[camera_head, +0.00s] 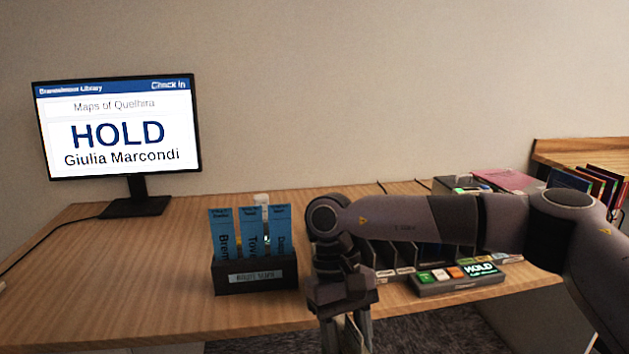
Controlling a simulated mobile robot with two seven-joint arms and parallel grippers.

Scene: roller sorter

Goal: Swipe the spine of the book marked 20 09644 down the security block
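I cannot make out the number 20 09644 on any book. A pink book (508,180) lies flat at the back right of the desk, beside a dark device (456,186) with a green light. I cannot tell whether this device is the security block. My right arm reaches in from the right across the desk. Its gripper (347,338) points down near the desk's front edge, with its fingertips cut off by the bottom of the picture, so its opening and any held thing are unclear. My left gripper is not in view.
A monitor (118,128) shows "Maps of Quelhira, HOLD, Giulia Marcondi". A dark box (255,277) holds blue slips. A button panel (458,279) reads HOLD. My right arm partly hides a slotted rack. Several books (598,186) stand at far right. The desk's left front (120,290) is clear.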

